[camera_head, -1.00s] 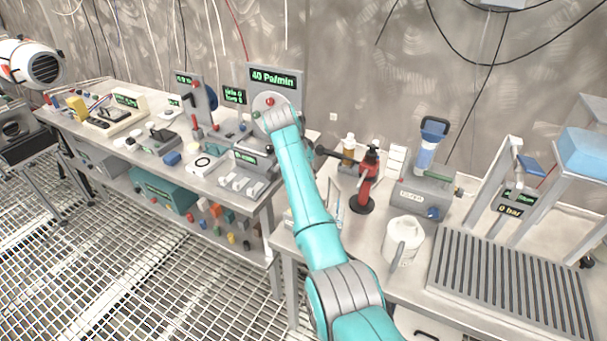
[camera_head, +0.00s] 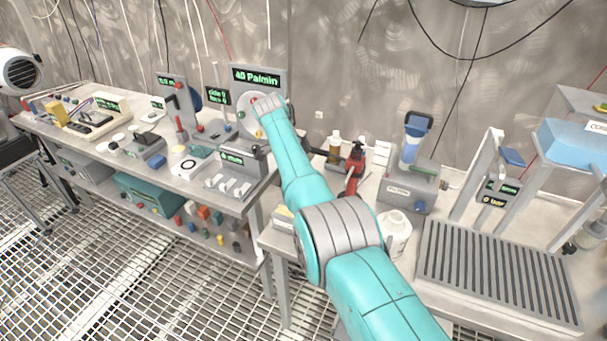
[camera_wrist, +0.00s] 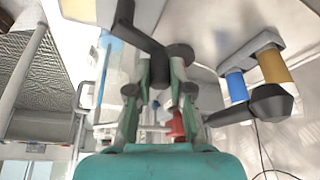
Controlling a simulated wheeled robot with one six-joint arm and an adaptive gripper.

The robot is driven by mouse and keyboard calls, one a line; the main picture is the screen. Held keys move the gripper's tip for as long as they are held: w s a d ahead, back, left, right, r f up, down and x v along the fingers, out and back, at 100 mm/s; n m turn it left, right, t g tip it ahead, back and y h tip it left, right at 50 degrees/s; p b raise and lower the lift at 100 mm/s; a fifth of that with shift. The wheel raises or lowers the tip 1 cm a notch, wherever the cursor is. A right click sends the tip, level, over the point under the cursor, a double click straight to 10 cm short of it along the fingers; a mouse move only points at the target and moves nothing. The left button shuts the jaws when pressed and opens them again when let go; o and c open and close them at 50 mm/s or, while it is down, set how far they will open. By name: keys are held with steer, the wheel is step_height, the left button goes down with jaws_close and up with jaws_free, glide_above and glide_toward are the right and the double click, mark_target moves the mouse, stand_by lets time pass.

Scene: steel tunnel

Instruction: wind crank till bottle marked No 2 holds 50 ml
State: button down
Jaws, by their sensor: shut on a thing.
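In the wrist view my gripper (camera_wrist: 160,75) has its two fingers drawn together on what looks like the handle of a dark crank. The crank's bent black arm (camera_wrist: 138,35) rises just beyond the fingertips. In the head view my arm reaches to the panel reading 40 Pa/min (camera_head: 256,76), and its own wrist hides the gripper and the crank. An amber bottle (camera_head: 335,143) stands behind a red stand (camera_head: 356,157) to the right of my arm. I cannot read a No 2 mark or a fill level on any bottle.
A white jug (camera_head: 397,238) stands close to the right of my arm. A slatted grey tray (camera_head: 495,265) and a grey device with a blue column (camera_head: 410,185) are further right. The left bench (camera_head: 130,165) is crowded with small instruments. The grated floor (camera_head: 110,270) is clear in front.

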steer(key=shift+s+d+m, duration=0.15)
steer(key=shift+s+m, duration=0.05)
steer(key=shift+m, duration=0.3)
steer(key=c, duration=1)
jaws_free()
steer(key=shift+c, duration=0.2)
step_height(320, 180, up, 10)
